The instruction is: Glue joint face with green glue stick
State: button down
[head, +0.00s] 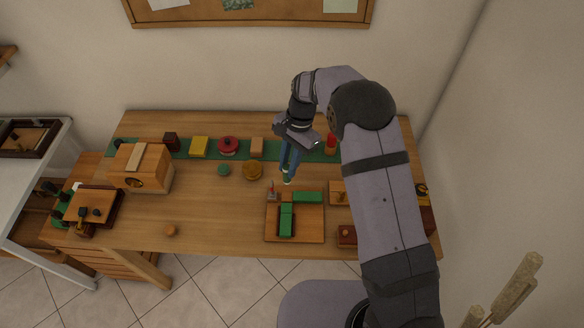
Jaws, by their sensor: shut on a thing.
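My gripper (288,172) points down over the middle of the table, with its blue fingers close together. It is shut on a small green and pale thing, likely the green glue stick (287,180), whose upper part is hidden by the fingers. It is just behind a wooden board (313,228). On the board lie two green pieces, one running sideways (307,197) and one running toward the front (286,220), roughly in an L. Which surface is the joint face I cannot tell. A small red-tipped thing (272,187) stands at the board's back left corner.
A green strip (316,152) along the back carries several small blocks, including a yellow one (199,146) and a red round one (228,145). A wooden box (143,168) stands left. A round yellow-brown thing (252,170) is near my gripper. The front left tabletop is mostly clear.

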jog(key=shift+m, duration=0.3)
jog(key=shift+f, duration=0.25)
jog(key=shift+w+d+b+x, duration=0.15)
jog(key=shift+b+x, duration=0.6)
jog(key=shift+x, duration=0.15)
jog(key=shift+w+d+b+x, duration=0.1)
jog(key=shift+w+b+x, duration=0.05)
jog(key=shift+b+x, duration=0.65)
jog(key=shift+w+d+b+x, duration=0.15)
jog(key=shift+b+x, duration=0.55)
jog(key=shift+x, duration=0.25)
jog(key=shift+f, duration=0.6)
jog(key=shift+s+r, duration=0.15)
jog(key=shift+s, duration=1.15)
jog(key=shift+f, duration=0.2)
